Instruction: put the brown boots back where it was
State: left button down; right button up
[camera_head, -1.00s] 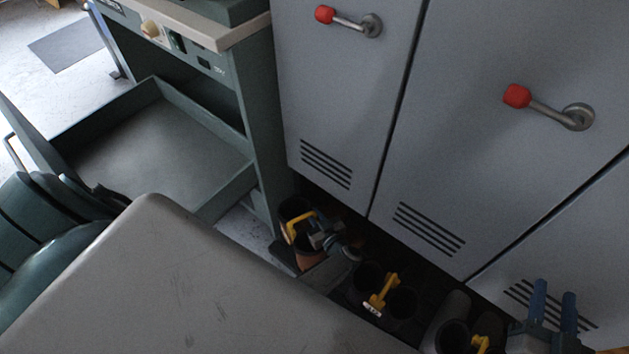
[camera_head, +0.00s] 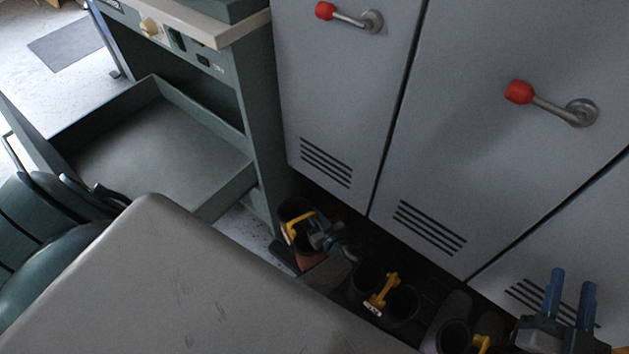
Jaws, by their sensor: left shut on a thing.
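The brown boots (camera_head: 305,260) stand at the foot of the lockers, near the end of the green cabinet. Their dark openings face up, with a yellow clip (camera_head: 297,227) at the top. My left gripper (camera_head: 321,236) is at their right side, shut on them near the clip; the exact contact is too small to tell. The lower part of the boots is partly hidden. My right gripper (camera_head: 573,279) is at the lower right in front of the lockers, its two blue fingers pointing up, apart and empty.
Dark boots with a yellow clip (camera_head: 383,290) stand to the right, with another dark pair (camera_head: 455,337) beyond. Grey lockers (camera_head: 490,180) with red-tipped handles rise behind. A green cabinet has an open, empty drawer (camera_head: 165,160) at left. A grey surface (camera_head: 190,280) blocks the lower view.

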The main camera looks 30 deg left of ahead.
pick_arm(q)
jog(key=shift+f+b, duration=0.4)
jog(key=shift+b, duration=0.05)
jog(key=c, duration=1.3)
grip_release()
